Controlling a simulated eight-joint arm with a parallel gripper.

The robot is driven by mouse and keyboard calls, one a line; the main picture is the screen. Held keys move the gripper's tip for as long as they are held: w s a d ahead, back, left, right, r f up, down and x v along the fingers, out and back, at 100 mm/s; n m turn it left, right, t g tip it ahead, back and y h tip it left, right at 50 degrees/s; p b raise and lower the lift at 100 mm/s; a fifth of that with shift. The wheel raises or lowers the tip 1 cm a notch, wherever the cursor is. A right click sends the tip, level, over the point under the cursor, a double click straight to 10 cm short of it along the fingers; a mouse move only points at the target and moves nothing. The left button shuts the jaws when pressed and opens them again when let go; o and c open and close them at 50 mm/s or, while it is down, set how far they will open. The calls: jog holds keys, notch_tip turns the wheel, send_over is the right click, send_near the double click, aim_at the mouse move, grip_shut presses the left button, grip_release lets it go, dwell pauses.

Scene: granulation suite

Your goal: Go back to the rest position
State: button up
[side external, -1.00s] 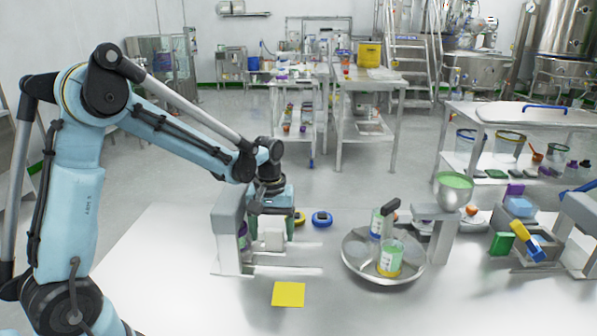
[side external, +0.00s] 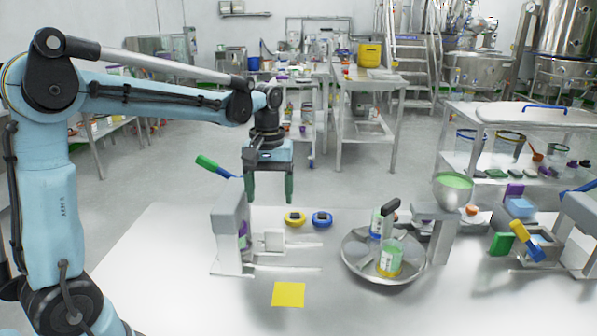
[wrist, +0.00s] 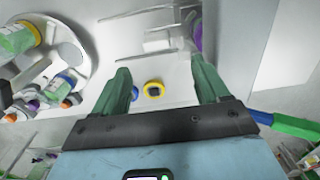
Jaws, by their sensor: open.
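My gripper (side external: 269,194) hangs pointing down above the far part of the white table, open and empty.
A steel pan (side external: 352,262) holding green-filled containers stands to the right. A bowl of green material (side external: 453,190) sits beyond it.

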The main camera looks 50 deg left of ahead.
jog(key=shift+d, duration=0.1)
jog(key=s+d+f+m+t, duration=0.1)
jog(key=s+d+m+t, duration=0.6)
jog(key=s+d+m, duration=0.1)
jog(key=shift+s+d+m, duration=0.25)
jog(key=shift+s+m, duration=0.25)
jog(key=shift+s, duration=0.4)
